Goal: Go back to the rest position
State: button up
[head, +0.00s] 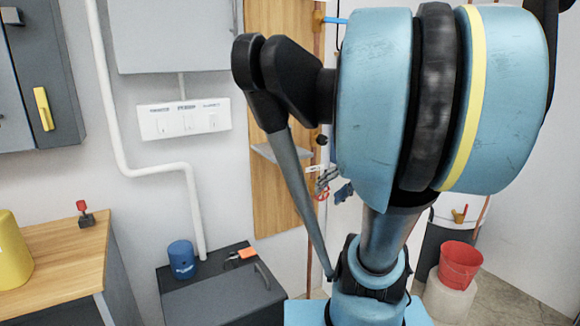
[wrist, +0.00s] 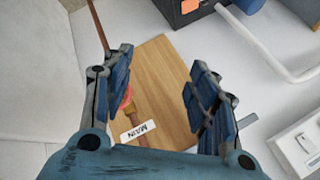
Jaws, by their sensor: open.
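My gripper (wrist: 160,65) is open in the wrist view, its two blue fingers spread wide with nothing between the tips. Beyond them is a wooden wall board (wrist: 165,75) with an upside-down MAIN label (wrist: 139,131). A red part (wrist: 127,98) on a copper pipe shows beside the left finger, partly hidden by it; I cannot tell whether they touch. In the head view my large blue arm covers the centre and right, and hides most of the gripper. The wooden board (head: 275,205) stands behind the arm.
A dark cabinet (head: 225,305) below holds a blue can (head: 182,260) and an orange item (head: 246,254). A wooden bench (head: 60,255) with a yellow container (head: 12,250) stands at left. A red bucket (head: 460,264) is at right. White pipe (head: 120,120) and switches (head: 184,119) line the wall.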

jog(key=s+d+f+g+h, duration=0.2)
jog(key=s+d+f+h, duration=0.3)
jog(key=s+f, duration=0.5)
jog(key=shift+s+d+f+n+h, duration=0.2)
jog(key=shift+s+n+h, duration=0.1)
jog(key=shift+s+h, duration=0.35)
jog(key=shift+w+f, duration=0.2)
jog(key=shift+w, duration=0.25)
jog(key=shift+c, duration=0.4)
dwell(2.0)
